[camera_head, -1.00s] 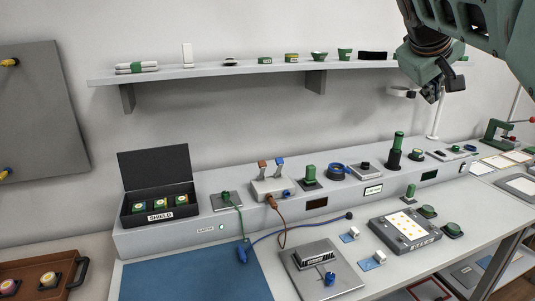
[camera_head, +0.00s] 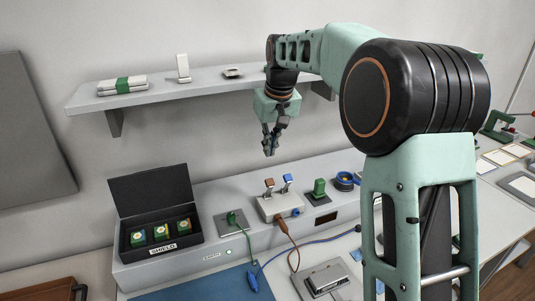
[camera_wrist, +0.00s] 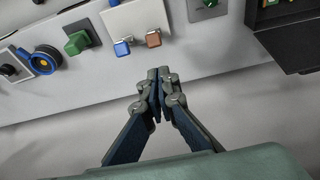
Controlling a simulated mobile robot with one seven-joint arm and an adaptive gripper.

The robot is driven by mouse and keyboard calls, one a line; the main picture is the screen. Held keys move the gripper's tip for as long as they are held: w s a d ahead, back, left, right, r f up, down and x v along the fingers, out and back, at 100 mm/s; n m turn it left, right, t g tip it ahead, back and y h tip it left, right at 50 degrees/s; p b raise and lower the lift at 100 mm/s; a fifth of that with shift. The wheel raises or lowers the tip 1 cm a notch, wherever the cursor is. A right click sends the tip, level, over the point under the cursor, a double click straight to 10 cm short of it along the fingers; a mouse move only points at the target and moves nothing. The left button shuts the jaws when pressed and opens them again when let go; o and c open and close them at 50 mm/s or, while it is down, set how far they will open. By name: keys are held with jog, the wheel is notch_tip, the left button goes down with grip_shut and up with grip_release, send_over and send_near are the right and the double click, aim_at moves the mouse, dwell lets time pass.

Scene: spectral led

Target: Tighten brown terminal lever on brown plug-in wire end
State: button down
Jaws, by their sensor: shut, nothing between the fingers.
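The brown terminal lever (camera_head: 269,184) stands up on the left of a white terminal block (camera_head: 267,206), beside a blue lever (camera_head: 287,180). The brown plug-in wire end (camera_head: 281,225) sits at the block's front, its brown cable hanging down. In the wrist view the brown lever (camera_wrist: 153,39) is right of the blue lever (camera_wrist: 122,47); the brown wire end is not visible there. My gripper (camera_head: 270,153) points down above the brown lever, clear of it. Its fingers (camera_wrist: 158,72) are shut together and empty.
The shelf (camera_head: 195,84) is behind my gripper. An open black box (camera_head: 155,215) marked SHIELD is left of the terminal block. A green knob (camera_head: 319,187) and a blue ring (camera_head: 345,181) are to its right. A blue cable (camera_head: 310,243) crosses below.

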aim_at(267, 180)
jog(key=x, duration=0.9)
jog(key=shift+f+p, duration=0.25)
jog(key=shift+p, duration=0.15)
jog(key=shift+s+f+b, duration=0.1)
jog(key=shift+b, duration=0.2)
jog(key=shift+b, duration=0.3)
jog(key=shift+s, duration=0.1)
